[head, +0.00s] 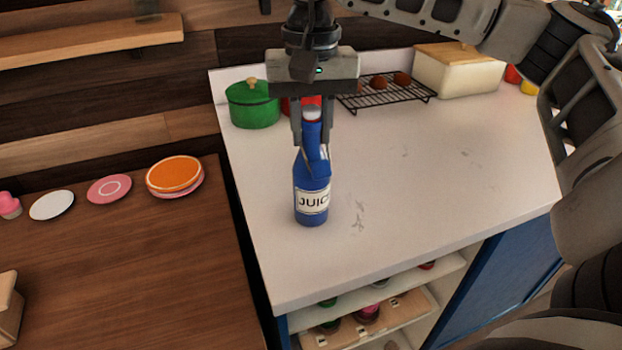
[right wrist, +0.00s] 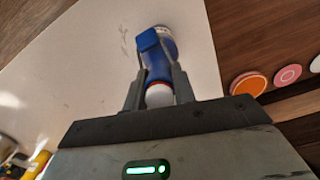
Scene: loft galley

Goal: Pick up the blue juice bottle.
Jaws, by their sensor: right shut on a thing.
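The blue juice bottle (head: 311,190) has a label reading "JUIC" and a pale cap with a red band. In the head view it is upright over the white counter; I cannot tell whether its base touches the counter. My right gripper (head: 312,140) points down from above, its two fingers on either side of the bottle's neck and shut on it. In the right wrist view the bottle (right wrist: 156,60) sits between the fingers of the gripper (right wrist: 157,85), cap toward the camera. My left gripper is not in view.
Behind the bottle stand a green pot (head: 252,106), a black rack (head: 386,92) with brown round items, and a cream bread box (head: 458,72). A red thing is partly hidden behind the gripper. The counter (head: 440,170) is clear to the right. A wooden table (head: 120,260) with plates adjoins at left.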

